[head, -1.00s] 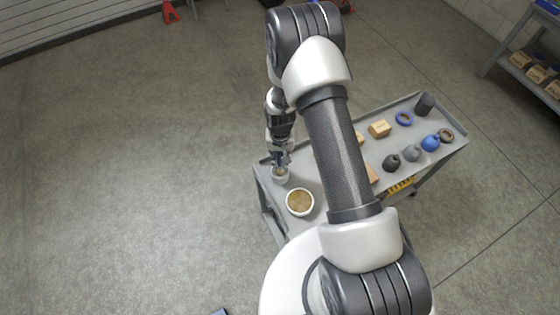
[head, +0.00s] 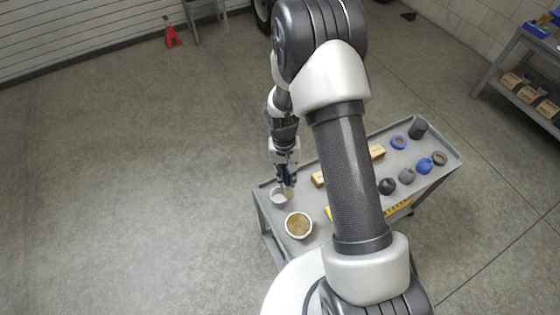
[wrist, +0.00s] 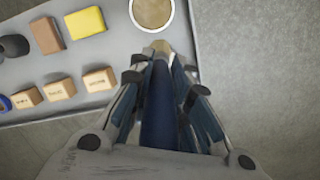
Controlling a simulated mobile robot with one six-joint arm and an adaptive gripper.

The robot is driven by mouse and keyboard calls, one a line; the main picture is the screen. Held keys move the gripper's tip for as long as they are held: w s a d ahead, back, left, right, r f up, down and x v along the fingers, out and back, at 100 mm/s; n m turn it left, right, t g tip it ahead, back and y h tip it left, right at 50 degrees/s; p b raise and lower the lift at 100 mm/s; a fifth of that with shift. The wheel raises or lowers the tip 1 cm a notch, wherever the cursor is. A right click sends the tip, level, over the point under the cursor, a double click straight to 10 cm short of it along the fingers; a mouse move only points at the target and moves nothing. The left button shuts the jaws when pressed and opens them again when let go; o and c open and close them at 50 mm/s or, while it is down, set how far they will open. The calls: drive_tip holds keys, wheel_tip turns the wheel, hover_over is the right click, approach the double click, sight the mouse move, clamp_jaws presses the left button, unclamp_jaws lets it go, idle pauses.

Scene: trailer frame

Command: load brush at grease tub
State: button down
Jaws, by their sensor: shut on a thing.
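My gripper (head: 286,172) is shut on the brush (wrist: 160,105), holding its blue handle. The grease tub (head: 287,228) is a round white tub with brown-tan content, on the cart in front of the cup. In the wrist view the tub (wrist: 134,18) is at the top edge, just beyond the bristle tip. The brush appears apart from the tub. Whether the bristles clear the cup's rim is hard to tell.
The grey cart (head: 440,168) also bears several small boxes (wrist: 61,89), a yellow block (wrist: 86,22), a brown block (wrist: 47,35), dark and blue rounded parts (head: 424,166) and rings (head: 399,142). My arm hides its middle.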

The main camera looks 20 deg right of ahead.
drive_tip(key=s+d+f+g+b, duration=0.1)
drive_tip(key=s+f, duration=0.4)
drive_tip(key=f, duration=0.5)
drive_tip(key=shift+s+d+f+g+b, duration=0.25)
drive_tip(key=shift+s+d+g+b, duration=0.25)
drive_tip(key=shift+b, duration=0.9)
drive_tip(key=shift+a+f+b, duration=0.15)
drive_tip(key=shift+f+b, duration=0.4)
drive_tip(key=shift+f, duration=0.1)
idle(0.9)
drive_tip(key=shift+r, duration=0.1)
wheel_tip(320, 180, up, 7)
drive_tip(key=p, duration=0.4)
drive_tip(key=shift+p, duration=0.35)
drive_tip(key=shift+w, duration=0.1)
idle(0.4)
